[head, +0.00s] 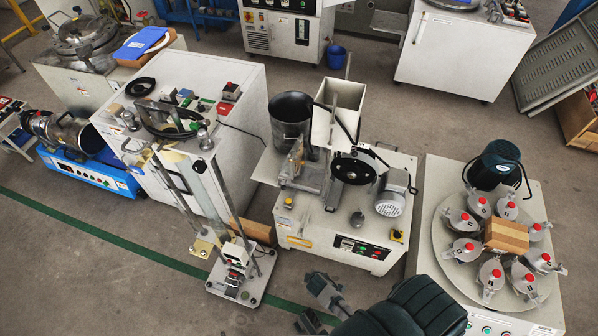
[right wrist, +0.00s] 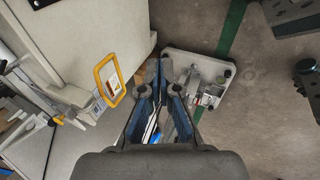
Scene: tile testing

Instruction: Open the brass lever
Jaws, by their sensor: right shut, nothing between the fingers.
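A small tan, brass-coloured upright piece (head: 297,158) stands on the white machine (head: 290,218) in the middle of the head view, in front of a dark cylinder. It may be the brass lever, but I cannot tell for sure, nor how it is set. My right gripper (head: 318,304) is at the bottom of the head view, in front of that machine and apart from it. In the right wrist view my right gripper (right wrist: 164,84) is shut and empty, over the floor between a white cabinet and a small stand. My left gripper is not in view.
A tall rod stand (head: 220,293) stands left of the gripper; its base also shows in the right wrist view (right wrist: 222,75). A table (head: 430,180) with a round plate and several red-topped clamps is on the right. Floor at the lower left is clear.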

